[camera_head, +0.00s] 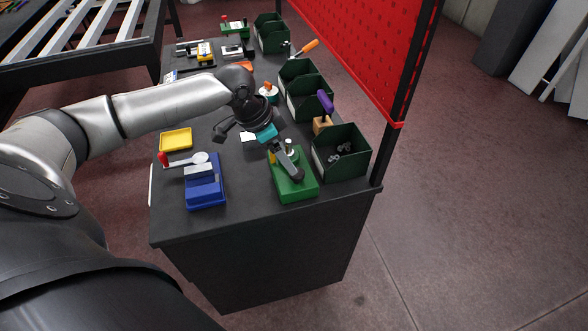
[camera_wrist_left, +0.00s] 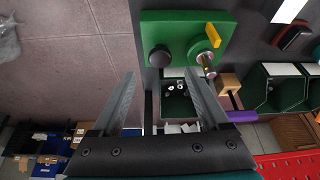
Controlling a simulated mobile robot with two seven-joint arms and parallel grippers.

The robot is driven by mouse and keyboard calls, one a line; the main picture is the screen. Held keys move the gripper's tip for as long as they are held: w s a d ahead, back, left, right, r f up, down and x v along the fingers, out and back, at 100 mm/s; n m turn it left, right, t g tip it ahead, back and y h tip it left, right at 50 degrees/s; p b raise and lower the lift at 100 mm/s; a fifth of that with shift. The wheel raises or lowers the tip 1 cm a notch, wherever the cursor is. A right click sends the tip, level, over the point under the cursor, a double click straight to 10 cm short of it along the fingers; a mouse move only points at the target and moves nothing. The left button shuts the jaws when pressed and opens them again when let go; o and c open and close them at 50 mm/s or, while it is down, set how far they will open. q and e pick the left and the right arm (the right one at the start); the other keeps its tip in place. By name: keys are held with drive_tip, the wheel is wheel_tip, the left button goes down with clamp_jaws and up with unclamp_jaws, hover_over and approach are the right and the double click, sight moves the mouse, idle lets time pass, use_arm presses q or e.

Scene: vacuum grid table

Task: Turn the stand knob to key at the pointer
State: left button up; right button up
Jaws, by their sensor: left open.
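A green stand (camera_head: 293,191) sits near the table's front right corner. In the left wrist view the stand (camera_wrist_left: 185,22) carries a dark round knob (camera_wrist_left: 160,57) on its left part. On its right part is a round green disc (camera_wrist_left: 200,50) with a metal post and a yellow piece (camera_wrist_left: 213,35). My left gripper (camera_head: 284,160) is over the stand, partly hiding it in the head view. In the left wrist view its two fingers (camera_wrist_left: 160,78) are spread and empty, with the dark knob just beyond the tips; I cannot tell if they touch. My right gripper is not in view.
A blue fixture (camera_head: 205,190) with a red-tipped lever stands to the left, near a yellow tray (camera_head: 176,139). A dark green bin (camera_head: 342,160) with small metal parts stands close right of the stand. A red perforated panel (camera_head: 365,50) edges the table's right side.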

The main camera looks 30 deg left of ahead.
sight(297, 176)
use_arm(q)
drive_tip(key=x, duration=0.6)
drive_tip(key=shift+w+f+b, duration=0.1)
drive_tip(key=shift+f+b, duration=0.2)
clamp_jaws()
idle(0.4)
